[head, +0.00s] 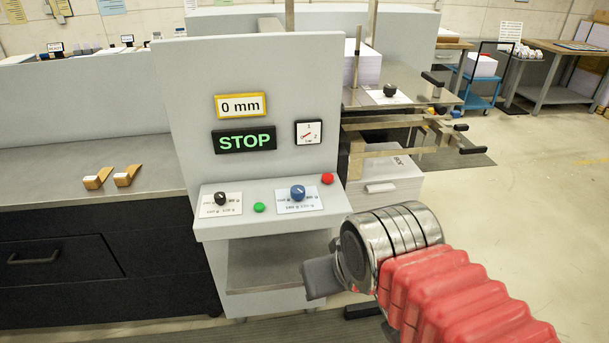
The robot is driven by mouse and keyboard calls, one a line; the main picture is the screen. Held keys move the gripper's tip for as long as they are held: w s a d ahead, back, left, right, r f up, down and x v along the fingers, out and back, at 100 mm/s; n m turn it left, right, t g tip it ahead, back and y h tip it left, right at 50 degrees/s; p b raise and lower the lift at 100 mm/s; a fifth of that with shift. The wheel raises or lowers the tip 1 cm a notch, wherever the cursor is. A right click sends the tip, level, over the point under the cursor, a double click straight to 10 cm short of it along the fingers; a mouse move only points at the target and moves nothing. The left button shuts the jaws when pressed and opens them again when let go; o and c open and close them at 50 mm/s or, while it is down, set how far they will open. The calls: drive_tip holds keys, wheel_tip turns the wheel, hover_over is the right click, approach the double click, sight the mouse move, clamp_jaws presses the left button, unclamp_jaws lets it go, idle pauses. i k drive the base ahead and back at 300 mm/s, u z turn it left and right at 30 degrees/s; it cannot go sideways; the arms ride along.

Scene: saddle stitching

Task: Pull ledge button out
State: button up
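A grey machine panel has a sloped ledge (335,214) at its lower front. On the ledge are a red button (327,179) at the back right corner and a green button (259,207) near the front middle. A black knob (220,198) and a blue knob (297,192) sit on white label plates there. From this view I cannot tell how far either button stands out. My gripper (321,277) is in front of and below the ledge's right end, apart from both buttons. Only a grey finger part shows, so its opening is hidden.
The panel above carries a yellow-framed "0 mm" display (240,105), a green "STOP" sign (244,139) and a dial (308,133). A grey counter (60,180) with two small wooden wedges extends left. Paper stacks and metal bars stand right. Floor at far right is open.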

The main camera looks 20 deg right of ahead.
sight(326, 178)
drive_tip(key=u, duration=1.65)
drive_tip(key=k, duration=0.95)
drive_tip(key=z, duration=0.7)
drive_tip(key=i, duration=0.95)
drive_tip(key=z, duration=0.05)
